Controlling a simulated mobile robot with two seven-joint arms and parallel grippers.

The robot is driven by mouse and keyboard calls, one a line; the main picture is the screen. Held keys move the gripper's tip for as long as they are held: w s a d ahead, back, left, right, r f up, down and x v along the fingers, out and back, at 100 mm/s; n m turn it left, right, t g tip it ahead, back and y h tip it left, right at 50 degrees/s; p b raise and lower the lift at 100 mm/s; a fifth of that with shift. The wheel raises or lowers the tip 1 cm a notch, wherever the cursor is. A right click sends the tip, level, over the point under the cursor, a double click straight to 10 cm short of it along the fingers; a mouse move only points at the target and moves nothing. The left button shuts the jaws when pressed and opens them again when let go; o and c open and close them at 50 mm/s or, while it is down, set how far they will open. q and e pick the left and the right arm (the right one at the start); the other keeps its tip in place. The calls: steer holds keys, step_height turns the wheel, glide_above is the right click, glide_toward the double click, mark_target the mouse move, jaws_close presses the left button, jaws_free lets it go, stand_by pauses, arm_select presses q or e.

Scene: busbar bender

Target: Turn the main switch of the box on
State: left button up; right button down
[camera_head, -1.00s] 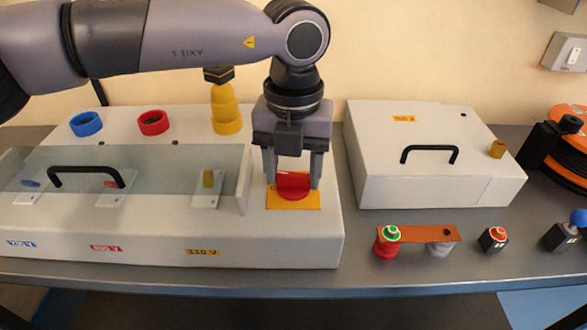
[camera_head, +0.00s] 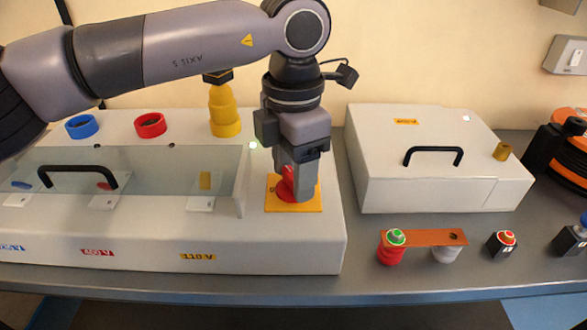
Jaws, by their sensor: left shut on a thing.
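The main switch is a red rotary knob (camera_head: 285,188) on a yellow plate (camera_head: 294,206). It sits on the right end of the long white box (camera_head: 130,232). My left gripper (camera_head: 297,192) points down over the plate, with its fingers shut on the red knob. The fingers hide part of the knob, and the gripper is turned about its vertical axis. A small light (camera_head: 253,145) on the box glows beside the gripper. My right gripper is not in view.
A glass cover with a black handle (camera_head: 77,172) lies left of the switch. A yellow plug (camera_head: 225,112) stands behind. A second white box (camera_head: 430,185) is to the right, with a copper bar (camera_head: 430,237) and push buttons in front on the grey table.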

arm_select(q)
steer(key=m, duration=0.5)
steer(key=shift+m, duration=0.4)
stand_by(0.3)
steer(key=o, duration=1)
steer(key=shift+o, duration=0.2)
steer(key=shift+r, duration=3.65)
